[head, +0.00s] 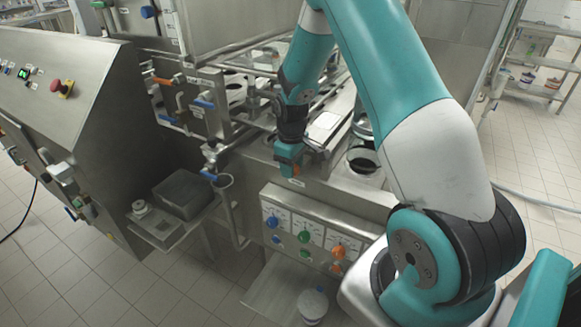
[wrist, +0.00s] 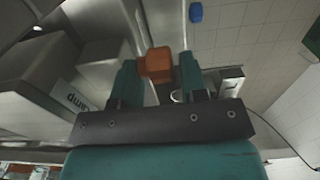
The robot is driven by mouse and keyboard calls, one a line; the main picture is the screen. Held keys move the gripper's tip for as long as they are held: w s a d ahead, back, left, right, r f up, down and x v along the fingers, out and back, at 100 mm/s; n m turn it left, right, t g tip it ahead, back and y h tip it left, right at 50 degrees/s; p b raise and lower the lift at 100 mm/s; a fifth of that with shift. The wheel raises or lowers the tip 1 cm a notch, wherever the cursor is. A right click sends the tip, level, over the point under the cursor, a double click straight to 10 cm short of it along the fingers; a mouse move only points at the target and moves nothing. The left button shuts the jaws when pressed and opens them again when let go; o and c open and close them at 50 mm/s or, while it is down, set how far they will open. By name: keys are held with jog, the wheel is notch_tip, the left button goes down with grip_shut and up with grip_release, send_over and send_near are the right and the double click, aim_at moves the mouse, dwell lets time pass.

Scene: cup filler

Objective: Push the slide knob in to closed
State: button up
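An orange knob (wrist: 157,64) shows between the two teal fingertips of my gripper (wrist: 160,72) in the wrist view. It sits against the left finger, and a narrow gap seems to show on the right finger's side. I take this orange knob for the slide knob; how far it is pulled out cannot be told. In the head view my gripper (head: 287,158) points down at the front of the steel machine (head: 330,190). A small bit of orange shows by its tip, and the gripper hides the rest.
A panel (head: 315,229) with blue, green and orange knobs is on the machine front, below and right of my gripper. A round dark opening (head: 363,160) is to the right. Valves with blue handles (head: 204,103) are to the left. A control cabinet (head: 75,95) stands far left.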

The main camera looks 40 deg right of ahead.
jog(key=shift+d, duration=0.1)
jog(key=s+a, duration=0.2)
jog(key=a, duration=0.3)
notch_tip(320, 180, up, 18)
jog(key=f+b, duration=0.1)
jog(key=b, duration=0.1)
jog(key=s+a+n+y+b, duration=0.1)
jog(key=s+a+b, duration=0.1)
jog(key=s+a, duration=0.5)
jog(key=s+a+f+n+y+b, duration=0.1)
jog(key=s+a+y+b, duration=0.1)
jog(key=s+a, duration=0.5)
jog(key=shift+s+a+f+t+b, duration=0.3)
jog(key=shift+a+b, duration=0.55)
jog(key=shift+a, duration=1.45)
